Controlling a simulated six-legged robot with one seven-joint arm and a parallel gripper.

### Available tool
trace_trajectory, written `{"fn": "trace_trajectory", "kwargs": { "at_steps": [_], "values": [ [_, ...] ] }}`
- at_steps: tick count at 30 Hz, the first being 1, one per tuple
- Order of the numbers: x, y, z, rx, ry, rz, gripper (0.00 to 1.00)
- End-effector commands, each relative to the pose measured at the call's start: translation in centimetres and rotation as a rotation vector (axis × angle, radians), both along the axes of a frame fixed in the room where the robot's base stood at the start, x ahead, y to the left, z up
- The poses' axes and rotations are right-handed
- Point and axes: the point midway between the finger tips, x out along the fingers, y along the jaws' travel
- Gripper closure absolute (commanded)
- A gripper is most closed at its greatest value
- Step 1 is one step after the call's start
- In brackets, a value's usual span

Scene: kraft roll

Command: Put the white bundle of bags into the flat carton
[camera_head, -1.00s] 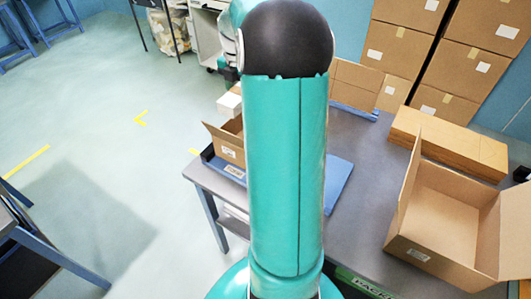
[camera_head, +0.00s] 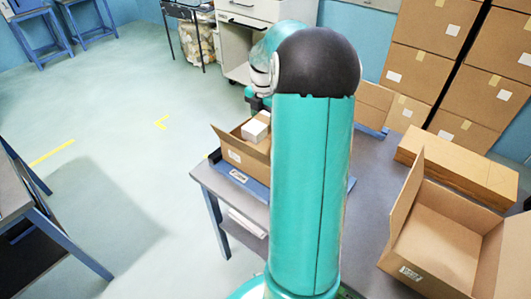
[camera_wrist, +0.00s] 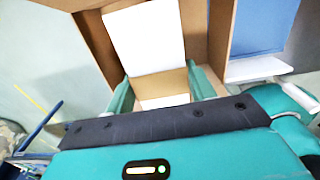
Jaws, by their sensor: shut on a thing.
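The white bundle (camera_head: 257,127) shows as a pale block at the mouth of a low open carton (camera_head: 233,157) at the table's left side. In the wrist view the bundle (camera_wrist: 145,38) is white with a tan band across it, and the carton's brown walls (camera_wrist: 221,35) stand on both sides of it. My gripper (camera_wrist: 163,86) has its teal fingers on either side of the bundle and is shut on it. In the head view my arm hides part of the carton, and how deep the bundle sits cannot be told.
The carton stands on a blue tray (camera_head: 238,176). A large open carton (camera_head: 440,238) is at the table's right, with a long closed box (camera_head: 457,165) behind it. Stacked boxes (camera_head: 440,68) stand at the back. Bare grey table (camera_head: 372,185) lies between.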

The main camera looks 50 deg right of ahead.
Motion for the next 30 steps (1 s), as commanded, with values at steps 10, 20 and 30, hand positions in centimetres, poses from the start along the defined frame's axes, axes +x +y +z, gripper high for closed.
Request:
{"fn": "trace_trajectory", "kwargs": {
  "at_steps": [10,20,30],
  "values": [
    [0.1,0.1,-8.0,0.001,0.001,0.001,0.72],
    [-0.1,0.0,-11.7,0.002,0.002,0.002,0.72],
    [-0.2,0.0,-13.6,-0.001,-0.001,0.001,0.72]
  ]
}}
